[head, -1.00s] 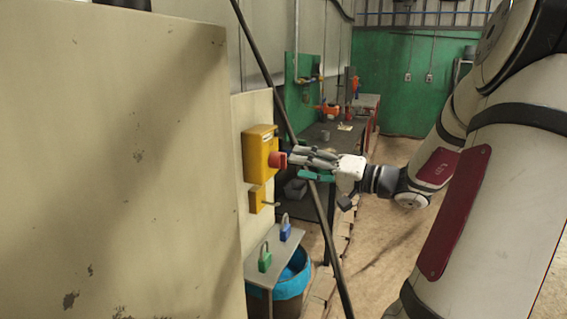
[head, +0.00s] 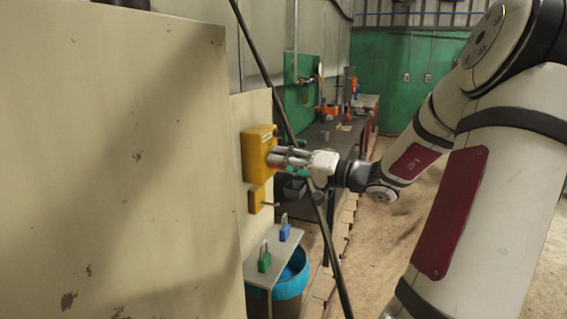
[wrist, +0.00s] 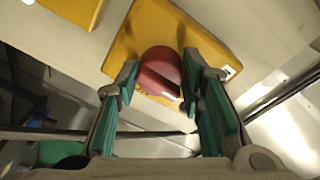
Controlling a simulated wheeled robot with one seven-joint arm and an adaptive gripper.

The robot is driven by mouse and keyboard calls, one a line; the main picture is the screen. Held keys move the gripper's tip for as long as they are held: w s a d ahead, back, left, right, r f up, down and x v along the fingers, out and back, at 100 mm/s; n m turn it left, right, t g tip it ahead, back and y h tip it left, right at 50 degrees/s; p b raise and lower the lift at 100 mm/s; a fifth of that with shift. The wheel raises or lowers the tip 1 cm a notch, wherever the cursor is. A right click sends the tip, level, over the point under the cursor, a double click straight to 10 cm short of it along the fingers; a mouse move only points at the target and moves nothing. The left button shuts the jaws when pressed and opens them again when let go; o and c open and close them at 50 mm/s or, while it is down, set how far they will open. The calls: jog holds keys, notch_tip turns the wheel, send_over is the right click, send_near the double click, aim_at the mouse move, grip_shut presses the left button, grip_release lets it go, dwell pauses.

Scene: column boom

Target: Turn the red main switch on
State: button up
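The red main switch (wrist: 160,72) is a round knob on a yellow box (head: 257,157) fixed to the pale panel. In the wrist view the knob sits between the two green-padded fingers of my gripper (wrist: 161,76). The fingers are apart, one on each side of the knob, with what looks like a narrow gap at each side; firm contact cannot be made out. In the head view my gripper (head: 277,160) reaches the front of the box from the right and hides the knob.
A smaller yellow box (head: 256,199) with a thin lever is below. A shelf (head: 283,250) holds a green padlock (head: 264,262) and a blue padlock (head: 285,232) above a blue-rimmed bin (head: 290,282). A dark slanted pole (head: 268,75) passes close to my gripper. A workbench (head: 340,140) stands behind.

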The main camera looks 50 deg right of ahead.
jog(key=shift+r, duration=0.1)
jog(key=m+p, duration=0.2)
jog(key=m, duration=0.1)
jog(key=shift+r+m+g+p, duration=0.15)
jog(key=shift+m+g+p, duration=0.15)
jog(key=shift+m+p, duration=0.1)
jog(key=m+p, duration=0.3)
jog(key=m, duration=0.2)
jog(key=m+g+y+p, duration=0.1)
jog(key=m+p, duration=0.1)
jog(key=m, duration=0.3)
jog(key=shift+d+r+p, duration=0.1)
jog(key=shift+p, duration=0.3)
jog(key=shift+m+p, duration=0.7)
jog(key=shift+m, duration=0.7)
jog(key=o, duration=1.2)
jog(key=shift+d, duration=0.1)
jog(key=shift+c, duration=0.2)
